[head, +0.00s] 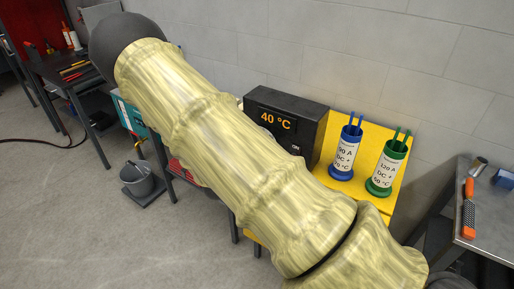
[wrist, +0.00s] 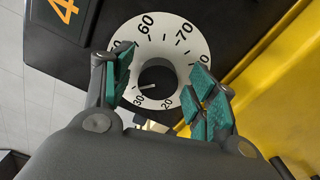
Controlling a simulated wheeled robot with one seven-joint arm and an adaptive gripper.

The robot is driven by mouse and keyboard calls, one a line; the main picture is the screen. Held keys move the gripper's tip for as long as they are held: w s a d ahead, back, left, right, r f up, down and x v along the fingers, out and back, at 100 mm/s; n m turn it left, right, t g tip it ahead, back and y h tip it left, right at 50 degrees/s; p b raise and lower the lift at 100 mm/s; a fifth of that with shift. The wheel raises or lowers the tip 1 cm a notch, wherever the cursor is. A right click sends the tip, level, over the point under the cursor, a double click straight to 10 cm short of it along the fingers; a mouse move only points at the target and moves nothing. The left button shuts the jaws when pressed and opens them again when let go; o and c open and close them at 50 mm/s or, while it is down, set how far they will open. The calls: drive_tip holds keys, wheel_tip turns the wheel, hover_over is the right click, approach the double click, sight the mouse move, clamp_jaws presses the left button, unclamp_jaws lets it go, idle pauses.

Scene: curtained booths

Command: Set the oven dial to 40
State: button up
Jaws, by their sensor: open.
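The oven (head: 305,120) is a dark box on a yellow bench, its display (head: 277,121) reading 40 °C. In the wrist view the dial has a white numbered face (wrist: 166,31) and a black centre knob (wrist: 158,74). A white mark on the knob points left, slightly down, above the 30. The numbers there are hidden by a finger. My gripper (wrist: 160,64) is open, its teal-padded fingers left and right of the knob, with gaps on both sides.
Blue (head: 347,150) and green (head: 387,165) rod canisters stand on the yellow bench (head: 402,200) right of the oven. A grey table (head: 490,225) holds an orange-handled tool at far right. A bucket (head: 137,178) stands on the floor at left.

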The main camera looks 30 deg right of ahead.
drive_tip(key=v, duration=1.2)
drive_tip(key=shift+f, duration=0.1)
